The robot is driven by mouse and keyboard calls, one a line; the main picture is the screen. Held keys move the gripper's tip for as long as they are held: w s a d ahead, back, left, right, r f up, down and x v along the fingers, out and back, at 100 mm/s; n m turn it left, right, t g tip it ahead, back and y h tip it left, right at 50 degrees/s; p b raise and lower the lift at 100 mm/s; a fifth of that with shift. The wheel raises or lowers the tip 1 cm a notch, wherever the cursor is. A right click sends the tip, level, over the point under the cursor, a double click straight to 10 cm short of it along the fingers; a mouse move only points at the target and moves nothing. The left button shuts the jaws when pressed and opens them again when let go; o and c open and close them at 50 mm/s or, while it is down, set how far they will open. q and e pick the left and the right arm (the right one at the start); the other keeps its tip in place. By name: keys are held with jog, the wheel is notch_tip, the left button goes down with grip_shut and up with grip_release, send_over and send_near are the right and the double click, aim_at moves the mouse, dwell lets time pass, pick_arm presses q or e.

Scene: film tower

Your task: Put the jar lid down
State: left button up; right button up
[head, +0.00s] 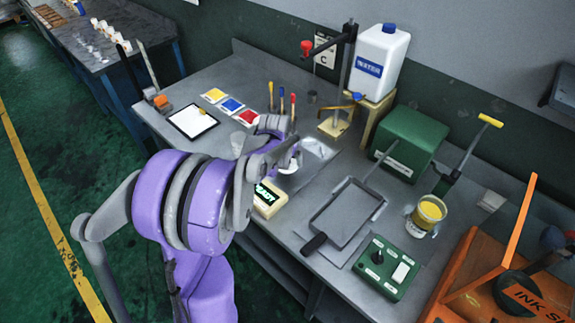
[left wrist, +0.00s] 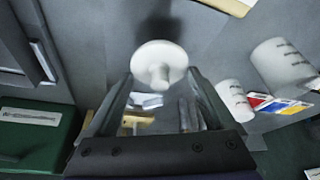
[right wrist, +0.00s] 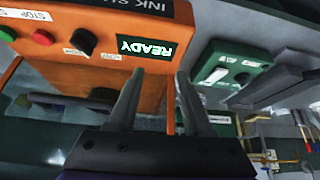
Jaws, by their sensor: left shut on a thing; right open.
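The jar lid (left wrist: 160,60) is a white round disc with a small knob. In the left wrist view it sits at the fingertips of my left gripper (left wrist: 165,80), which is shut on it by the knob. In the head view my left gripper (head: 280,152) is over the middle of the grey bench and mostly hides the lid (head: 291,166). Whether the lid touches anything below is not clear. My right gripper (right wrist: 160,78) is open and empty in front of an orange machine (right wrist: 105,20); it is outside the head view.
The grey bench (head: 232,78) carries a cream READY box (head: 268,199), a dark tray (head: 346,214), a green control box (head: 388,268), a yellow-filled jar (head: 428,212) and a green machine (head: 409,143). White marked beakers (left wrist: 283,65) stand close to the left gripper. A white jug (head: 379,62) is behind.

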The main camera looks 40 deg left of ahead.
aim_at(286, 163)
pick_arm(q)
jog(key=shift+f, duration=1.55)
pick_arm(e)
jog(key=shift+f, duration=0.15)
